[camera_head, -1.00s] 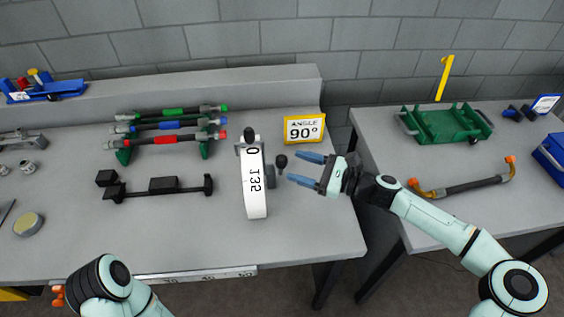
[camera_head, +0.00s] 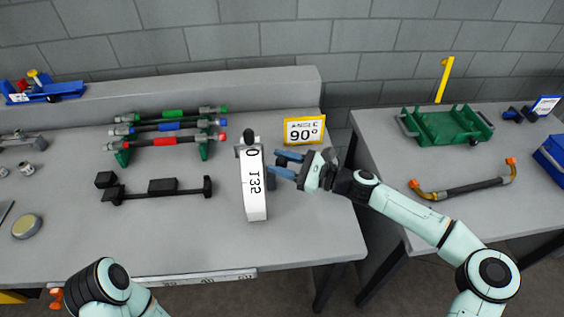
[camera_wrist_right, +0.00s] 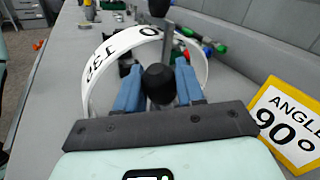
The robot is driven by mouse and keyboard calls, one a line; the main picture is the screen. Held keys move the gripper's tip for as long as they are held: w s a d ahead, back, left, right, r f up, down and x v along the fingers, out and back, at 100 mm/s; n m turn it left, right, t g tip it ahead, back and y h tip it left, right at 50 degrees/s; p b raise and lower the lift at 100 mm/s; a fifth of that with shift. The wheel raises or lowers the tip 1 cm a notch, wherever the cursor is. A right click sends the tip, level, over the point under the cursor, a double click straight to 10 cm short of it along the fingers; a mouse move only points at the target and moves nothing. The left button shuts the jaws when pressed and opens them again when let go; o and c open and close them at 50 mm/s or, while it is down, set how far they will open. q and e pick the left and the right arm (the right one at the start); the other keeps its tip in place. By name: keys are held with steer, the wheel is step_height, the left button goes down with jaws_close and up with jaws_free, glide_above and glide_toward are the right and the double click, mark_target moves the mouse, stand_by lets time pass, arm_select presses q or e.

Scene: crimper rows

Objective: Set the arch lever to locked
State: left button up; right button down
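The arch (camera_head: 255,195) is a white curved band on the left table, printed with 0 and 135; it also shows in the wrist view (camera_wrist_right: 100,62). A black knob (camera_head: 249,135) stands at its far end, also at the top of the wrist view (camera_wrist_right: 158,8). A second black ball knob (camera_wrist_right: 158,83) sits on the arch's right side. My right gripper (camera_head: 277,164) is open, its blue fingers on either side of this second knob; in the wrist view the fingers (camera_wrist_right: 158,88) flank it. Contact is unclear. My left gripper is out of view; only its arm shows.
A yellow-framed sign (camera_head: 304,130) reading ANGLE 90° stands behind my right gripper. A rack of coloured bars (camera_head: 168,141) and a black fixture (camera_head: 160,188) lie left of the arch. A second table (camera_head: 385,160) with a green tray (camera_head: 445,126) stands right, across a gap.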

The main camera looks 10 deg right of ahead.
steer(key=shift+s+f, duration=0.1)
steer(key=shift+f, duration=0.05)
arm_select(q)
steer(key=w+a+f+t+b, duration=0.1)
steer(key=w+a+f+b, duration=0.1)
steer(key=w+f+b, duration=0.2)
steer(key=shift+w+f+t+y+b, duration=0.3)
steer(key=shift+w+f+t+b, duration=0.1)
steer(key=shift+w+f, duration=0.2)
arm_select(e)
steer(key=s+n+y, duration=0.1)
steer(key=n, duration=0.1)
steer(key=s+f+n+y, duration=0.1)
steer(key=n, duration=0.1)
steer(key=s+f+n, duration=0.1)
steer(key=shift+s+f+n+y, duration=0.15)
steer(key=shift+s+n+y, duration=0.1)
steer(key=shift+n+y, duration=0.15)
steer(key=c, duration=0.8)
jaws_free()
steer(key=shift+d, duration=0.1)
